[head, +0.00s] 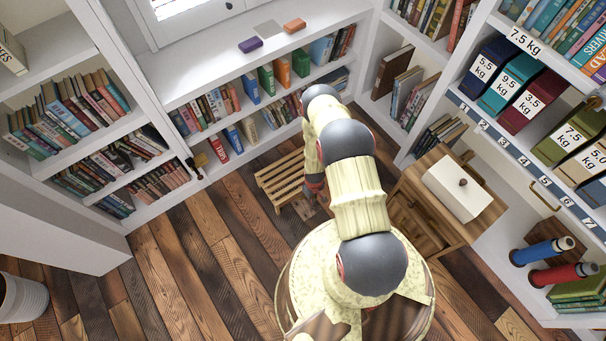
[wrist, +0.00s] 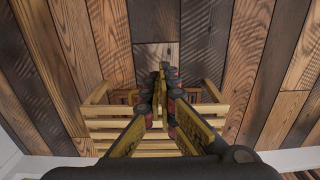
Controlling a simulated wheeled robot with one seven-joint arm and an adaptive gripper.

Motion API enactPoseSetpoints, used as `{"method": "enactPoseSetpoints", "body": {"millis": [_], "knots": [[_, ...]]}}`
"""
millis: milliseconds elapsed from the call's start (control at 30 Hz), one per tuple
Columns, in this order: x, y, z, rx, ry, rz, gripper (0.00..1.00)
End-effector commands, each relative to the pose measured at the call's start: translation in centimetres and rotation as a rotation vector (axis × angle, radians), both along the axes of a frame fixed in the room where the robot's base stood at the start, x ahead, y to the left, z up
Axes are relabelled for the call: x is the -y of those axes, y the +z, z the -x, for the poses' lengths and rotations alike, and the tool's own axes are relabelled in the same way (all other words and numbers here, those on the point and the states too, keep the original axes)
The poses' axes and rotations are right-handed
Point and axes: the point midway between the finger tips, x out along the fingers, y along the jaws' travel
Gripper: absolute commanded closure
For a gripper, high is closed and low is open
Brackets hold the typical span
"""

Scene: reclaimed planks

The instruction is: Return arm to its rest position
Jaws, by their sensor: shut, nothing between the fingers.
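My gripper (wrist: 162,78) shows in the wrist view with its two fingers together and nothing held between them. It points down over a slatted wooden stool or crate (wrist: 105,125), which lies beneath and behind the fingers. In the head view my arm reaches away from the base toward the shelves at the back. The slatted wooden piece (head: 280,180) stands on the floor left of the arm there. The gripper itself is mostly hidden behind the arm links in the head view.
A wooden cabinet (head: 408,205) with a white box-like thing (head: 458,188) on it stands close to the right of my arm. Bookshelves line the left, back and right. A white bin (head: 22,298) stands at the lower left. The plank floor (head: 185,265) at left is clear.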

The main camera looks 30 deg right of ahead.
Motion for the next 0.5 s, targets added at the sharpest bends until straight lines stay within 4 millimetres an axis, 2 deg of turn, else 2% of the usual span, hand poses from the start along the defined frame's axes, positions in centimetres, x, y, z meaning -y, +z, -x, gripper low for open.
{"method": "enactPoseSetpoints", "body": {"millis": [300, 400, 500], "knots": [[-0.1, 0.1, 0.2, -0.007, -0.015, -0.003, 1.0], [-0.7, 0.1, 1.7, -0.06, -0.051, -0.023, 1.0], [-1.9, 0.4, 4.7, -0.141, -0.084, -0.051, 1.0]]}}
